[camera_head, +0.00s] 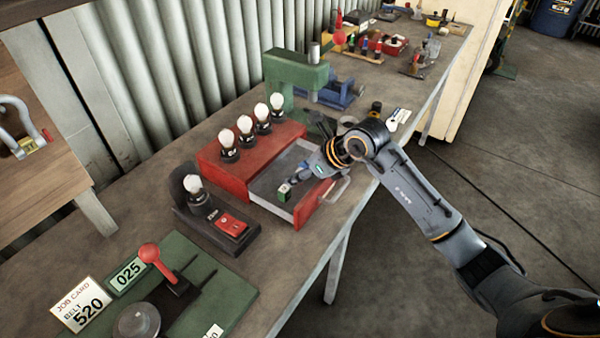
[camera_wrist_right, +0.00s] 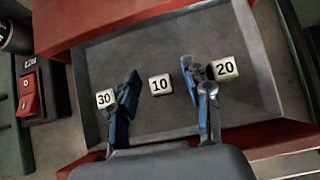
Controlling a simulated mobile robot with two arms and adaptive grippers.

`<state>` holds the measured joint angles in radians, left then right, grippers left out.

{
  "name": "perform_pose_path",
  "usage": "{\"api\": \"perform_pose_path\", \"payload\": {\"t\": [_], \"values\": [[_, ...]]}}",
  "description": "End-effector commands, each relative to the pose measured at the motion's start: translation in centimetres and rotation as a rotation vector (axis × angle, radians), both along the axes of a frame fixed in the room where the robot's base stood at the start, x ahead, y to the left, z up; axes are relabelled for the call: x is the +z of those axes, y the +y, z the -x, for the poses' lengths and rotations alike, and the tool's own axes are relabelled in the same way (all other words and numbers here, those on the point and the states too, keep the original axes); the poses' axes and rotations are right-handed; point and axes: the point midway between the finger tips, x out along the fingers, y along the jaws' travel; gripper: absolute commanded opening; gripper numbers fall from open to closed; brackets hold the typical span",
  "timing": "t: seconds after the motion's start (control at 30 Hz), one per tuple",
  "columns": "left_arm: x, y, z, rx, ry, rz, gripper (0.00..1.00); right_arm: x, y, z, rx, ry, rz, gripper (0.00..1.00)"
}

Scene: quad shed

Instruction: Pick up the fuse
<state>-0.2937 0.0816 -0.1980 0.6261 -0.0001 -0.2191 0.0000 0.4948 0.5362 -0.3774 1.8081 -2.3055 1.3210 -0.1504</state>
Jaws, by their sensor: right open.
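Three small white-faced fuse blocks lie in the grey-floored drawer in the right wrist view: one marked 30 (camera_wrist_right: 105,98), one marked 10 (camera_wrist_right: 160,84) and one marked 20 (camera_wrist_right: 225,68). My right gripper (camera_wrist_right: 159,77) is open and empty above the drawer. Its blue and dark fingers stand on either side of the 10 block, with the 30 and 20 blocks beyond or beside the fingertips. In the head view, the open red drawer (camera_head: 312,205) is under my right gripper (camera_head: 303,176), and a small green-sided block (camera_head: 284,191) shows inside. My left gripper is not in view.
A red cabinet (camera_head: 210,157) bears several bulbs. A dark lamp fixture with a red switch (camera_head: 232,226) stands beside the drawer. A green press (camera_head: 296,72) stands behind. A green board (camera_head: 205,290) with a red lever and job card lies nearer. Open floor lies right of the bench.

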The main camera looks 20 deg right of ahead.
Motion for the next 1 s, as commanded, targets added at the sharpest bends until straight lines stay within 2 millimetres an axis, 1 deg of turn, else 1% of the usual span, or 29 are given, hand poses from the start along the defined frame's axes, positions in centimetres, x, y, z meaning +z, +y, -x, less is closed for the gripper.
{"api": "perform_pose_path", "payload": {"t": [0.17,0.2,0.27,0.3,0.37,0.4,0.77,0.9,1.0], "values": [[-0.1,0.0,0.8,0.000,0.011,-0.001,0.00,-0.1,0.0,0.0,-0.001,0.000,0.001,0.49],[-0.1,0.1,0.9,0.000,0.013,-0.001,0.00,-0.1,0.0,0.0,-0.001,0.000,0.001,0.47],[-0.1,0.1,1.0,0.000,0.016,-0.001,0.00,-0.1,0.0,0.0,-0.001,0.000,0.001,0.35],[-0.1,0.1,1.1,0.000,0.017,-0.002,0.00,-0.1,0.0,0.0,-0.001,0.000,0.001,0.27],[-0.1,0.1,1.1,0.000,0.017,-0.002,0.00,-0.1,0.0,0.0,-0.001,0.000,0.001,0.14],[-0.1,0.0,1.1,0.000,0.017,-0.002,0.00,0.0,0.0,0.0,-0.001,0.000,0.001,0.06],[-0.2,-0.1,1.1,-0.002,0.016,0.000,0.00,0.1,0.0,0.0,0.000,-0.002,0.000,0.05],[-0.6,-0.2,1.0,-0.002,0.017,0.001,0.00,0.8,0.0,-0.1,0.001,-0.005,0.002,0.05],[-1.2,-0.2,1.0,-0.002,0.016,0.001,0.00,2.1,-0.1,-0.2,0.001,-0.008,0.004,0.05]]}}
